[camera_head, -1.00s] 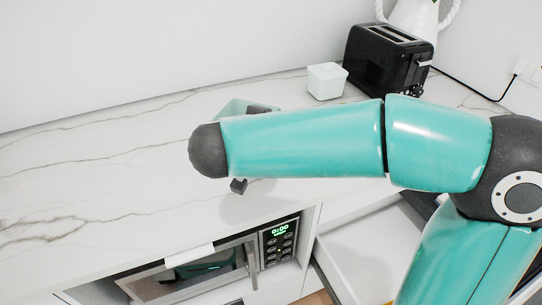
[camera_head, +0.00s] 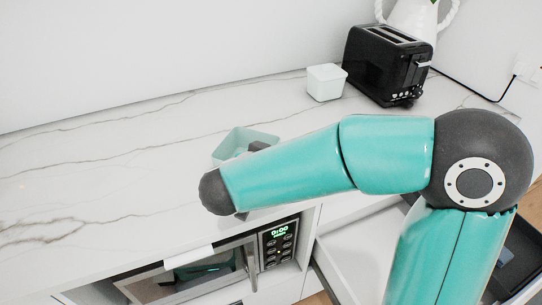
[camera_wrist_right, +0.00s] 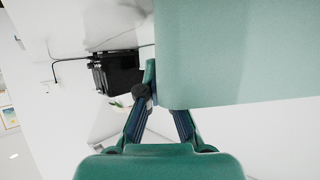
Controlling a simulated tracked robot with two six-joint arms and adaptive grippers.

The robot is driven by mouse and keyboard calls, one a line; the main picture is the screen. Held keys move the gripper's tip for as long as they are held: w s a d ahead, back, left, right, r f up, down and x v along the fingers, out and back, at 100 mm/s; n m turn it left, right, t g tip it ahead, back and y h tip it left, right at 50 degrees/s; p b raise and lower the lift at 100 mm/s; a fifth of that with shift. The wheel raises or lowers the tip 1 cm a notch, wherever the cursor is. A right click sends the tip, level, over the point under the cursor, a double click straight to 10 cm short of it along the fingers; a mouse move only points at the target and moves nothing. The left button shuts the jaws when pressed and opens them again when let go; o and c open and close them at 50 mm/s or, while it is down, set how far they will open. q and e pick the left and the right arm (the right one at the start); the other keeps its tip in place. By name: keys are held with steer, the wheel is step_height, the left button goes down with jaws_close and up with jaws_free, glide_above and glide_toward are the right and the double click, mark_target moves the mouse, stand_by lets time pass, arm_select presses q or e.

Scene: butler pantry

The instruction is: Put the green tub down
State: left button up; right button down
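The green tub (camera_head: 240,142) is an open pale-green container, seen over the counter behind my right forearm in the head view. In the right wrist view its large green side (camera_wrist_right: 235,50) fills the upper right. My right gripper (camera_wrist_right: 158,98) is shut on the tub's edge; the tub hides the tip of one finger. In the head view the forearm hides most of this gripper, and only dark parts show by the tub. I cannot tell whether the tub's base touches the counter. My left gripper is not in view.
The white marble counter (camera_head: 90,185) is clear on the left. A small whitish square container (camera_head: 326,82) and a black toaster (camera_head: 388,65) stand at the back right, with a white vase (camera_head: 412,16) behind. Below are a microwave (camera_head: 190,277) and an open drawer (camera_head: 360,255).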

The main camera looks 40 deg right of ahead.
steer(key=c, duration=1.3)
jaws_free()
steer(key=shift+r, duration=0.1)
steer(key=v, duration=1.2)
steer(key=shift+s, duration=0.1)
